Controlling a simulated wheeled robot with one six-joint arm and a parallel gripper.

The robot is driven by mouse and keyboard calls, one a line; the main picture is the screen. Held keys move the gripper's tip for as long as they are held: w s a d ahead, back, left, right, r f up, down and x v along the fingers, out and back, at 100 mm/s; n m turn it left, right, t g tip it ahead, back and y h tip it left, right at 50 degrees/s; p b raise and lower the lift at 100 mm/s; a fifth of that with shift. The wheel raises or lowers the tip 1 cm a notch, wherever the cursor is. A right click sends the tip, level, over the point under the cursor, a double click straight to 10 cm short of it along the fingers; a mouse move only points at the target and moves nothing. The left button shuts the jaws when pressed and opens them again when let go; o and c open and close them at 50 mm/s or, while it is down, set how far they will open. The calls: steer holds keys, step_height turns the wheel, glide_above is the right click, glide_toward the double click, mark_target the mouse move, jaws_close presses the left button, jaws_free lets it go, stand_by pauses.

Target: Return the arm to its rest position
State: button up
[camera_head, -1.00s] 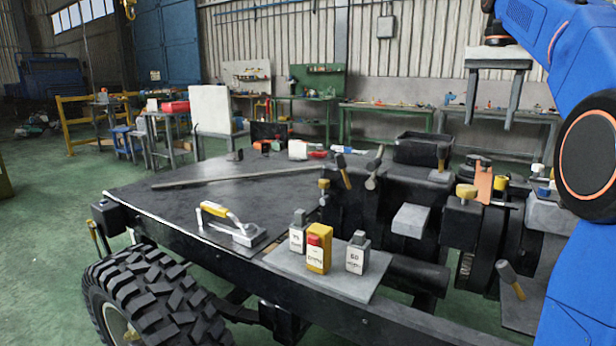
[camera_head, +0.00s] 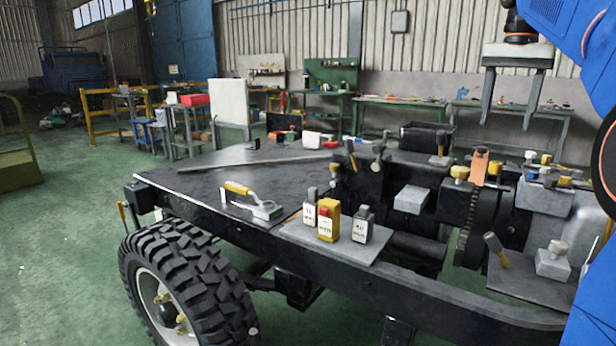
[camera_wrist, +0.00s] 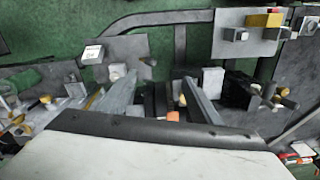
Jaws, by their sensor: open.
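My blue arm (camera_head: 572,22) comes in from the upper right of the head view. My gripper (camera_head: 506,126) hangs from it, fingers pointing down, well apart, with nothing between them. It appears above the right part of the black chassis frame (camera_head: 400,285) and against the back wall. The wrist view looks down past the gripper (camera_wrist: 158,82) onto the chassis parts and tools, with the two grey fingers spread and empty. Part of my arm is cut off by the right edge of the head view.
A yellow bottle (camera_head: 328,222) stands between two grey ones on a plate at the chassis edge. A yellow-handled tool (camera_head: 250,200) lies left of it. A black bin (camera_head: 426,138) stands farther back. A big tyre (camera_head: 185,285) is in front.

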steer(key=s+a+f+n+t, duration=0.1)
steer(key=s+a+f+n, duration=0.2)
steer(key=s+f, duration=0.6)
steer(key=s+a+f+n+t, duration=0.2)
steer(key=s+a+f, duration=0.4)
steer(key=f, duration=1)
steer(key=s+a+f+n+t, duration=0.1)
steer(key=s+a+f+n, duration=0.3)
steer(key=s+f, duration=0.8)
steer(key=shift+s+a+f+t, duration=0.2)
steer(key=shift+a+f+t, duration=0.1)
steer(key=shift+a+f, duration=0.4)
